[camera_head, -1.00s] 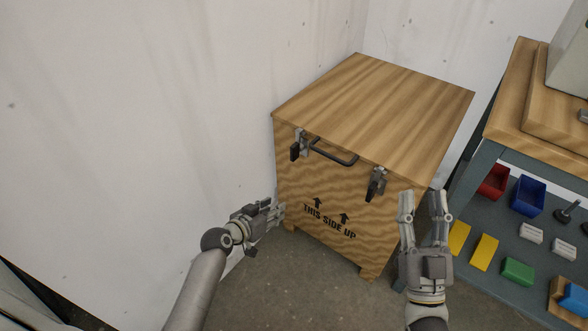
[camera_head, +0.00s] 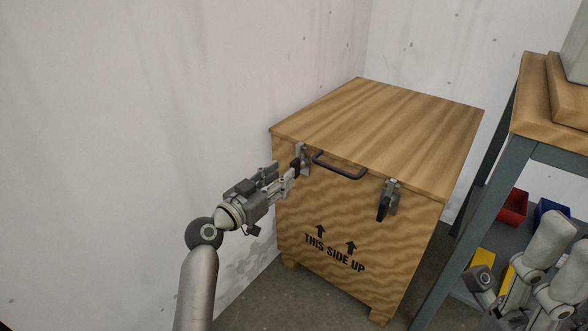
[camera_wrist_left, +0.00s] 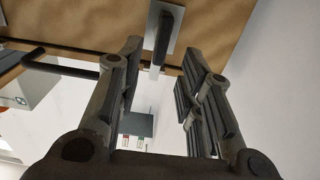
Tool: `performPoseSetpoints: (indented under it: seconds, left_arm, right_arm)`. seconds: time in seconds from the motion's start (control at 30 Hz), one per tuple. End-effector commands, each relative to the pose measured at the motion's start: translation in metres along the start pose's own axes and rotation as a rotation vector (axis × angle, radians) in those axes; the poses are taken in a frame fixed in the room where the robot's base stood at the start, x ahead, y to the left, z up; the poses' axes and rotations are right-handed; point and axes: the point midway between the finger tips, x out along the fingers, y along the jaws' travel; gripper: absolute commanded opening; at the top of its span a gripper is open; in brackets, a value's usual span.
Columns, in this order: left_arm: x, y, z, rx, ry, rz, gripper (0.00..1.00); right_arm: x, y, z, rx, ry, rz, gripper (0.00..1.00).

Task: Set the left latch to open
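The wooden crate (camera_head: 345,225) stands closed against the wall, with a black bar handle (camera_head: 340,167) at its front edge. The left latch (camera_head: 304,155) is a metal plate with a dark lever, left of the handle. My left gripper (camera_head: 288,178) is at this latch, its fingertips close to the lever and partly covering it. In the left wrist view the gripper (camera_wrist_left: 160,75) is open, and the latch lever (camera_wrist_left: 163,38) shows between and just beyond the fingertips. I cannot tell whether they touch. The right latch (camera_head: 388,200) hangs with its lever down.
A workbench (camera_head: 490,190) with a grey frame stands right of the crate, with a red bin (camera_head: 513,207) and a blue bin (camera_head: 552,208) on its lower shelf. My right arm's links are at the lower right. A white wall is close on the left.

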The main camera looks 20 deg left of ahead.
Motion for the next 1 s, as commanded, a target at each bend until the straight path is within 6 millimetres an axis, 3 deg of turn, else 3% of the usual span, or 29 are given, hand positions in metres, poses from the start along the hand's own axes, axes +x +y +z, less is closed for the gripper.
performPoseSetpoints:
  seconds: [0.2, 0.4, 0.8, 1.0]
  left_arm:
    - [0.037, 0.001, 0.001, -0.002, 0.002, 0.001, 0.34]
    - [0.057, 0.0, 0.001, -0.001, 0.0, 0.0, 0.34]
    - [0.063, 0.0, 0.001, 0.0, -0.002, 0.0, 0.34]
    - [0.063, 0.0, 0.001, 0.0, -0.002, 0.0, 0.1]
  right_arm:
    - [0.002, -0.001, 0.001, -0.004, 0.028, -0.011, 0.4]
    - [0.006, -0.001, 0.002, -0.006, 0.043, -0.019, 0.4]
    - [0.007, -0.001, 0.001, -0.007, 0.048, -0.021, 0.4]
    - [0.008, -0.001, 0.001, -0.007, 0.051, -0.022, 0.4]
